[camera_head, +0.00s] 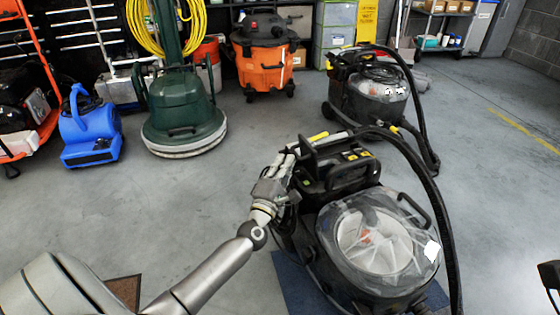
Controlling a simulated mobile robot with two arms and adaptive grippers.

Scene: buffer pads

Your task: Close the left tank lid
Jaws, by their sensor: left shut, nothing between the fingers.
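A black floor-cleaning machine (345,178) stands in front of me, right of centre. A clear domed tank lid (385,235) with a dark handle lies over its front tank, with a pale round part visible beneath. I cannot tell whether the lid sits fully down, nor which lid counts as the left one. My left gripper (285,163) is shut and empty, at the left side of the machine's upper housing, behind and left of the clear lid. Whether it touches the housing is unclear. My right gripper does not show.
A thick black hose (440,200) arches along the machine's right side. A similar machine (370,95) stands behind. A green floor buffer (183,110), blue blower (90,130) and orange vacuum (265,62) stand at back left. A dark object (551,272) is cut off at right.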

